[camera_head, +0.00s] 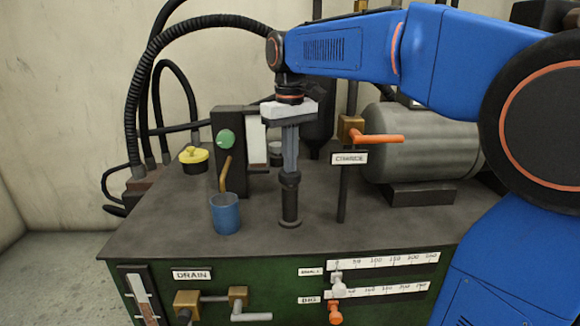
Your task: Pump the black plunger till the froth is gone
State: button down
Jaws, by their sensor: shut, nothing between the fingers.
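The black plunger (290,205) stands upright on the dark bench top, with a round knob on top and a flared base. My gripper (290,170) points straight down over it, fingers together and empty. Its fingertips are at the knob's top; I cannot tell whether they touch it. Behind and left of the fingers, a pale upright window (257,150) on a black housing is partly hidden by my gripper. It is whitish with a darker band low down; I cannot tell whether the white is froth.
A blue cup (226,214) stands under a brass spout (225,175) left of the plunger. A yellow-topped knob (193,155) is farther left. An orange-handled valve (375,138) and a grey tank (420,145) stand to the right. DRAIN valve handles (250,317) are on the front.

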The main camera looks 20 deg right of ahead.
jog(key=shift+f, duration=0.55)
jog(key=shift+r, duration=2.5)
jog(key=shift+f, duration=2.5)
jog(key=shift+r, duration=2.5)
